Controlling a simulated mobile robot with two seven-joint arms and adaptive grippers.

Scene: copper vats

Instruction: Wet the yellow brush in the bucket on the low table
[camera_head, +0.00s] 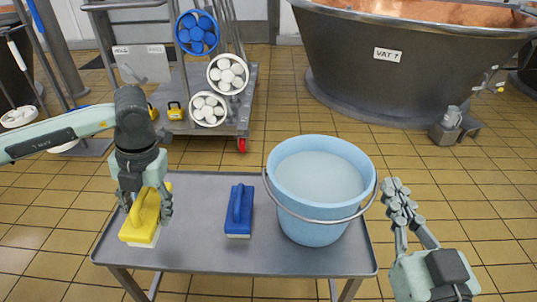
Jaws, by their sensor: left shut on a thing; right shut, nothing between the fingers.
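The yellow brush (140,228) is at the left end of the low grey table (192,256), with its pale bristles toward the tabletop. My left gripper (145,208) is over it from above, shut on its handle. I cannot tell whether the brush touches the table. The light blue bucket (310,228) stands upright at the right end of the table, with pale liquid (316,178) inside and a metal handle lowered at the front. My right gripper (402,202) is just right of the bucket, shut and empty, beyond the table's right edge.
A blue brush (239,210) lies on the table between the yellow brush and the bucket. A grey cart (240,105) with blue and white round items stands behind on the left. A large vat labelled VAT 7 (400,60) stands at the back right. Tiled floor (480,180) is open at right.

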